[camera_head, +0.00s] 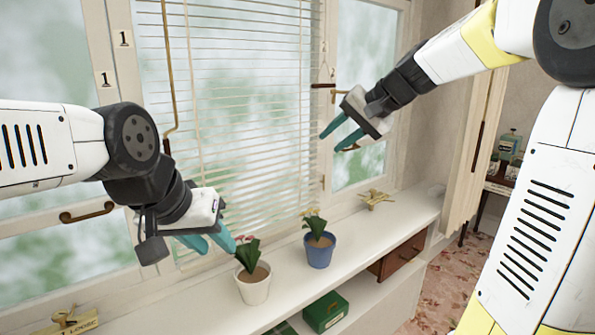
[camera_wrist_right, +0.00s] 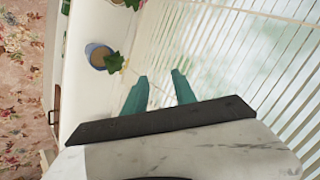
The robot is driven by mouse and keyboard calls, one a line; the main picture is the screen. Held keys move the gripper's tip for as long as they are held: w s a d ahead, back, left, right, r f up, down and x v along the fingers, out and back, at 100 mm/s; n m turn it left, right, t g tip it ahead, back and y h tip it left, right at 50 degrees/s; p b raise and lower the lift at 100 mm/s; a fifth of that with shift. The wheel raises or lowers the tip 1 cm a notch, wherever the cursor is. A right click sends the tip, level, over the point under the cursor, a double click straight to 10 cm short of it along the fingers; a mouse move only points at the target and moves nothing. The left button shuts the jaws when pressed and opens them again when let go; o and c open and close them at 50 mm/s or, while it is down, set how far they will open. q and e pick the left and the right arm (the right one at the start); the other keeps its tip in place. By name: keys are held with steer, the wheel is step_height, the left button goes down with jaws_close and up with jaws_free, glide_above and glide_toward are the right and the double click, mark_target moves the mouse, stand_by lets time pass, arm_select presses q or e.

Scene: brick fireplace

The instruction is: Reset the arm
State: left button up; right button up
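My left gripper (camera_head: 216,239) is in the head view at the left, in front of the window, with its teal fingertips just above and behind the white pot's plant. Its two fingers show a gap between them and nothing in it. My right gripper (camera_head: 329,140) is higher up, in front of the blind's right edge, above the sill. Its teal fingers are spread and empty. In the right wrist view, the right gripper's fingers (camera_wrist_right: 162,84) stand apart with nothing between them, pointing at the blind and sill.
A white pot (camera_head: 254,287) and a blue pot (camera_head: 319,250), each with a plant, stand on the white sill (camera_head: 205,300). A green box (camera_head: 325,312) and a brown drawer (camera_head: 398,258) are below. The blind (camera_head: 240,110) hangs close behind both grippers. A brass latch (camera_head: 376,199) lies at right.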

steer(key=s+d+f+n+h, duration=0.1)
steer(key=s+f, duration=0.5)
steer(key=s, duration=0.6)
steer(key=s+d+f+n+h, duration=0.2)
steer(key=s+d+f+h, duration=0.2)
steer(key=s, duration=0.9)
steer(key=shift+d+f, duration=0.15)
steer(key=shift+f, duration=0.75)
steer(key=shift+s, duration=0.1)
